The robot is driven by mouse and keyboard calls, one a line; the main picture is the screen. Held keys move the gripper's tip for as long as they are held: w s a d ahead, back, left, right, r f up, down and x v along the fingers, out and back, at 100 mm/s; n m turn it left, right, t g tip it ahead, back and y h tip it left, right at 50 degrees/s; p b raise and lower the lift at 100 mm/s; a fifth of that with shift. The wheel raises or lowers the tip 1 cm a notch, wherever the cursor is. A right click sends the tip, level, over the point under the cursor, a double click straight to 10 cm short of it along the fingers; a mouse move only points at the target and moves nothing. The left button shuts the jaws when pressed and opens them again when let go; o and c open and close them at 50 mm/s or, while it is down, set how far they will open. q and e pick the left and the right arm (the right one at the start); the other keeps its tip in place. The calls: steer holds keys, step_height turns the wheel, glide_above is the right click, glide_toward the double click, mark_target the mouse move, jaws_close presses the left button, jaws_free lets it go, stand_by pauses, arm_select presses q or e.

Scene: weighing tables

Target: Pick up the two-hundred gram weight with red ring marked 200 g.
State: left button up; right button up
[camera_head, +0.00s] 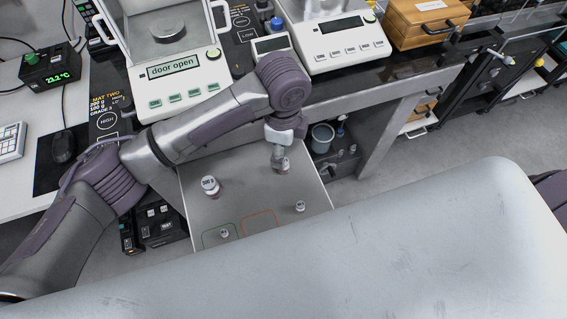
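A metal weight (210,186) with a white label and a reddish band stands upright on the left of the grey tray table (240,200). Its label looks like 200 g, but the print is too small to be sure. My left gripper (279,157) points down over the back right of this table, well to the right of that weight. Another metal weight (285,165) with a label is right at its fingertips, partly hidden by them. I cannot tell whether the fingers are closed on it. My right gripper is not in view.
Small weights stand at the tray table's right (300,206) and front left (224,233). Behind are a balance (180,90) reading "door open", a second balance (340,45) and a wooden box (425,20). A grey cup (322,137) is at right.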

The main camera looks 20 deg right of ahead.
arm_select(q)
steer(key=shift+d+f, duration=0.15)
steer(key=shift+f, duration=3.35)
jaws_close()
